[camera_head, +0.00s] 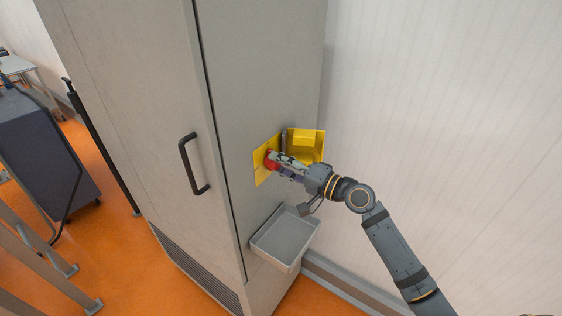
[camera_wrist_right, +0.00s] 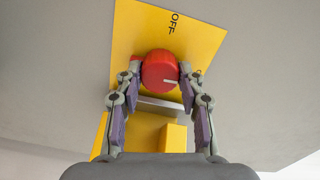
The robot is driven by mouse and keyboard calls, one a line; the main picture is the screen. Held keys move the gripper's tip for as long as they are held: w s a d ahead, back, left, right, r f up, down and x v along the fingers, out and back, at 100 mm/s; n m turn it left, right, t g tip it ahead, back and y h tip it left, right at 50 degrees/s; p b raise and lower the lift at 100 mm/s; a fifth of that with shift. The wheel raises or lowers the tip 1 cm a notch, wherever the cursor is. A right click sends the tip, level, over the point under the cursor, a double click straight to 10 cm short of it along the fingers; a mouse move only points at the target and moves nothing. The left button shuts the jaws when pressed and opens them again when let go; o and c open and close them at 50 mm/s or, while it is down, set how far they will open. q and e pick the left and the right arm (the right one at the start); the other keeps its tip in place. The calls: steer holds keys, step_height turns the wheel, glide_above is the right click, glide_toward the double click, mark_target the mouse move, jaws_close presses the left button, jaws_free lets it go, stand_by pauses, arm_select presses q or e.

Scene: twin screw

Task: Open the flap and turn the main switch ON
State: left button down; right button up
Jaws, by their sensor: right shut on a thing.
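The main switch is a round red knob (camera_head: 271,160) on a yellow plate (camera_head: 260,173) on the cabinet side. In the right wrist view the knob (camera_wrist_right: 158,68) carries a pale mark pointing to the right of the picture. The word OFF shows above it on the plate (camera_wrist_right: 204,46). The yellow flap (camera_head: 304,138) stands open to the right of the plate; part of it shows low in the right wrist view (camera_wrist_right: 143,132). My right gripper (camera_head: 278,162) is shut on the knob, one finger on each side. My left gripper is out of view.
A grey tray (camera_head: 284,238) sticks out from the cabinet below my right gripper. The tall grey cabinet (camera_head: 130,110) has a dark door handle (camera_head: 192,164). A pale wall (camera_head: 440,100) stands to the right. A dark cart (camera_head: 40,150) is at far left.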

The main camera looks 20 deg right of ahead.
steer(key=shift+r+m, duration=0.1)
steer(key=shift+m, duration=0.3)
steer(key=o, duration=1.2)
